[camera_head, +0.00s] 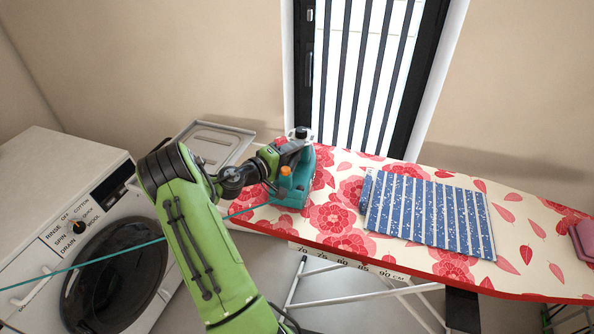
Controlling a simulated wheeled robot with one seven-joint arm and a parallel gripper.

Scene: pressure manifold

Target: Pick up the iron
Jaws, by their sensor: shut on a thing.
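A teal iron (294,188) with an orange part on top stands at the left end of the ironing board (330,238), which has a red and white floral cover. My green arm reaches to it from the lower left. My gripper (300,138) is at the top of the iron and shut on it. The fingers are small and partly hidden, so the exact grip on the handle does not show clearly. I cannot tell whether the iron's base touches the board.
A folded blue striped cloth (425,215) lies mid-board. A pink object (584,240) is at the right edge. A white washing machine (60,215) stands left. A metal tray (215,143) is behind my arm. A thin teal line (80,265) crosses the left side.

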